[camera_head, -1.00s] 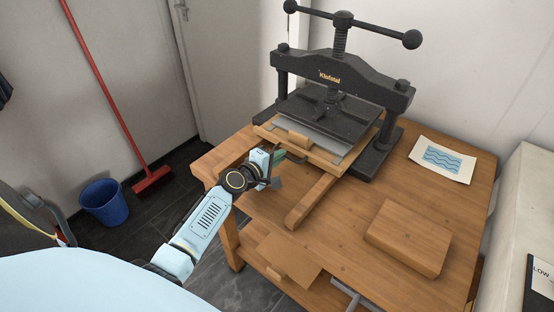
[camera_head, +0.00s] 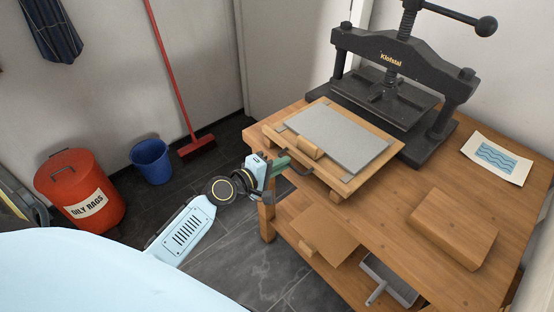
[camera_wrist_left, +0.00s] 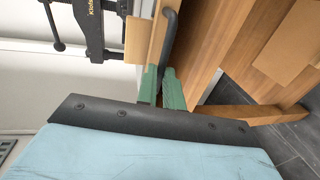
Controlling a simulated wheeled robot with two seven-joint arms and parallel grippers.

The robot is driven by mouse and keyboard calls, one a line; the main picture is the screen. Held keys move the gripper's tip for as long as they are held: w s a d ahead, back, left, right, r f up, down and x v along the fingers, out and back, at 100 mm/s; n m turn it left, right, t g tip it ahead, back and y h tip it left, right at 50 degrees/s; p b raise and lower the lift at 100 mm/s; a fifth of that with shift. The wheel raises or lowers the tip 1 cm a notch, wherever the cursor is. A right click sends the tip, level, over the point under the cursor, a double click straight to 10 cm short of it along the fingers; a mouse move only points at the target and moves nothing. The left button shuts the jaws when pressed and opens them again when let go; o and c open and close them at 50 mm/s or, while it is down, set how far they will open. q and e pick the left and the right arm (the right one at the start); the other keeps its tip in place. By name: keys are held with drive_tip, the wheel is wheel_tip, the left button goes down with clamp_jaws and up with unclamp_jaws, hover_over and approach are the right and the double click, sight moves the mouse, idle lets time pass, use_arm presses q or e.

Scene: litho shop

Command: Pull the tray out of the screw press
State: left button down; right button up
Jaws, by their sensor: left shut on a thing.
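The tray (camera_head: 338,181) is a flat wooden board carrying a grey plate (camera_head: 340,138) and a small wooden block on its front edge. It lies in front of the black screw press (camera_head: 385,52), most or all of it out from under the dark platen (camera_head: 388,98). Its far edge is close to the press. My left gripper (camera_head: 280,164) is shut on the dark handle (camera_head: 299,170) at the tray's front. In the left wrist view its green fingertips (camera_wrist_left: 161,80) are at the lower end of the handle (camera_wrist_left: 169,38). My right gripper is in neither view.
The wooden table (camera_head: 400,215) carries a wooden block (camera_head: 454,230) and a print (camera_head: 497,157) on the right. Boards and a dustpan (camera_head: 388,280) are on the lower shelf. A blue bucket (camera_head: 151,162), red broom (camera_head: 197,147) and red bin (camera_head: 80,190) stand left. Floor between is clear.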

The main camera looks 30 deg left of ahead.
use_arm(q)
drive_tip(key=shift+s+a, duration=0.1)
drive_tip(key=shift+s, duration=0.05)
drive_tip(key=c, duration=1.5)
unclamp_jaws()
drive_tip(key=b+v, duration=0.1)
drive_tip(key=v, duration=1.2)
drive_tip(key=shift+s+a, duration=0.15)
drive_tip(key=shift+s, duration=0.05)
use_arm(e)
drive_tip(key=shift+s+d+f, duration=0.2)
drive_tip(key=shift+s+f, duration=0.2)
use_arm(q)
drive_tip(key=shift+f, duration=0.1)
